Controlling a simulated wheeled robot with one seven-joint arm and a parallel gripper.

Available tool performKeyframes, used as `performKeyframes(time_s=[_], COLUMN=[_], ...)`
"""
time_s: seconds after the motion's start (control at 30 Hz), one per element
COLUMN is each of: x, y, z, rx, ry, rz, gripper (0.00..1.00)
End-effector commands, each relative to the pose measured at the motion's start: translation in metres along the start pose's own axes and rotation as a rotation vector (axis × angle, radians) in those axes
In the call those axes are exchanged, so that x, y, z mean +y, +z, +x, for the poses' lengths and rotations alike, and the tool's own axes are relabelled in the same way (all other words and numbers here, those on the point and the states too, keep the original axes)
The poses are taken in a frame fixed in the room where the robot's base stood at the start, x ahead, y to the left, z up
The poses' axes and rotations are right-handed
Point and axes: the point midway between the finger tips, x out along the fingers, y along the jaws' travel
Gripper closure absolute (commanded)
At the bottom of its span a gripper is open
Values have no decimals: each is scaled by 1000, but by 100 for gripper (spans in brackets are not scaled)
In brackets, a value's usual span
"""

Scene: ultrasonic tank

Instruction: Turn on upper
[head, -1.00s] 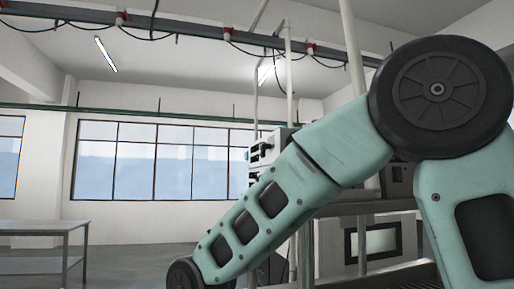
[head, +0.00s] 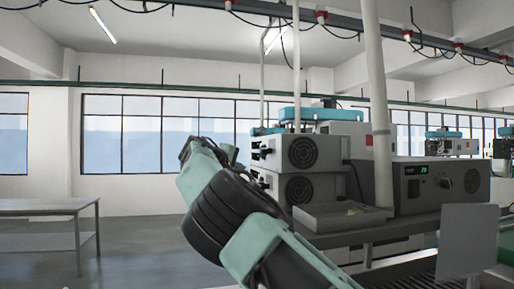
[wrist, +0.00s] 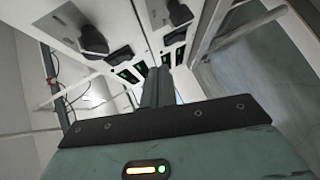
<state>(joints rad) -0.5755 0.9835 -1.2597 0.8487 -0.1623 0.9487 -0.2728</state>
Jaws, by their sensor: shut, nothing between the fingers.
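Two pale units are stacked on the metal shelf. The upper unit (head: 315,151) has a round fan grille on its side. The lower unit (head: 300,190) sits directly under it. Their fronts face left with dark fittings, seen edge-on. In the wrist view, two white front panels carry black knob-like parts (wrist: 92,40), dark switch-like parts (wrist: 119,54) and small green-lit displays (wrist: 130,75). I cannot tell which panel is the upper. My gripper (wrist: 163,76) is shut and empty, pointing toward the panels; contact is unclear. In the head view its fingertips are not clear.
A grey box with a green display (head: 420,184) stands right of the stack. White vertical pipes (head: 378,110) rise nearby. A metal table (head: 40,207) stands at left, with open floor between.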

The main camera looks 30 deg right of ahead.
Motion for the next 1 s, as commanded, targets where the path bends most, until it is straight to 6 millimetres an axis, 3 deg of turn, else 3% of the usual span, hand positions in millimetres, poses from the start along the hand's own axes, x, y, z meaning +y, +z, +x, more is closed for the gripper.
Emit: performKeyframes(time_s=[0.03, 0.2, 0.57, 0.77, 1.0], x=[15, 34, 35, 40, 51], y=[-13, -34, -37, -37, -40], z=[-13, -38, -42, -31, 12], rx=[15, 40, 44, 41, 40], ry=[55, 161, 177, 176, 177], rz=[-25, -71, -77, -77, -78], gripper=[100, 100, 100, 100, 100])
